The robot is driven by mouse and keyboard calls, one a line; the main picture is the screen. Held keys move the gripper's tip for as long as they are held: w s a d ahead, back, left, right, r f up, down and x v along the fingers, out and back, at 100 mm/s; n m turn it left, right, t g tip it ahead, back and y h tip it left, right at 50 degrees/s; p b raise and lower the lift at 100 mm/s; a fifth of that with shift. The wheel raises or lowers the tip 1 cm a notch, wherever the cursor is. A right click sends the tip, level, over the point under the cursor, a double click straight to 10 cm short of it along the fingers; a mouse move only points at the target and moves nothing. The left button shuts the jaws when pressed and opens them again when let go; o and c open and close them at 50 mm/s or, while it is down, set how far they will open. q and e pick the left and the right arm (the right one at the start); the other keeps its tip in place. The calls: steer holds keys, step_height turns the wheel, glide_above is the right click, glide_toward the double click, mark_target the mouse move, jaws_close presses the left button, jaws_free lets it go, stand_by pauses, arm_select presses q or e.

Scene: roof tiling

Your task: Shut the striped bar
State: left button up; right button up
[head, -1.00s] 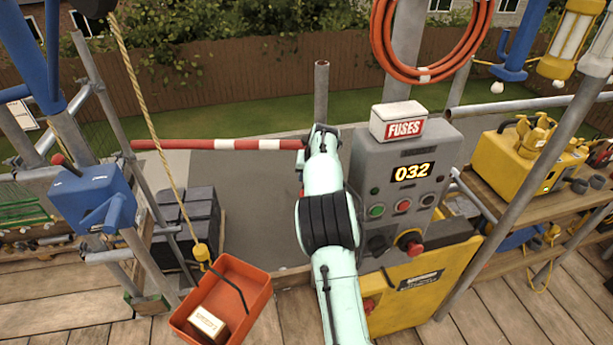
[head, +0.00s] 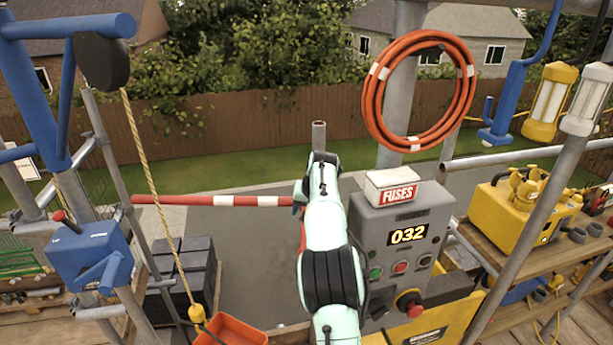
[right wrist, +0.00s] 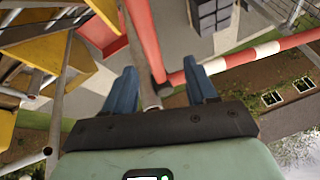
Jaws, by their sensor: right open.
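The red-and-white striped bar (head: 232,201) lies roughly level across the gap in the head view, its right end passing behind my right arm's wrist. It also shows in the right wrist view (right wrist: 240,58), running from the right edge to a red end between my fingers. My right gripper (right wrist: 160,85) is open, with its blue fingers on either side of a grey post (right wrist: 145,85) and the bar's red end. I cannot tell whether the fingers touch them. My left gripper is not in view.
A grey control box (head: 401,235) reading 032, with a fuses box (head: 392,187) on top, stands close right of my arm. An orange hose coil (head: 372,95) hangs above. A yellow rope (head: 148,170) and orange tub (head: 232,331) are at left. Dark blocks (head: 183,270) are stacked behind.

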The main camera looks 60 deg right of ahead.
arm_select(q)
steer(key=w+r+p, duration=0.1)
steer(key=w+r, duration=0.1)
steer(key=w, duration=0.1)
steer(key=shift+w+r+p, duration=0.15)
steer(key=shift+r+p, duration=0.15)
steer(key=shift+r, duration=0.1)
arm_select(e)
step_height(320, 180, up, 11)
steer(key=shift+w+f, duration=0.1)
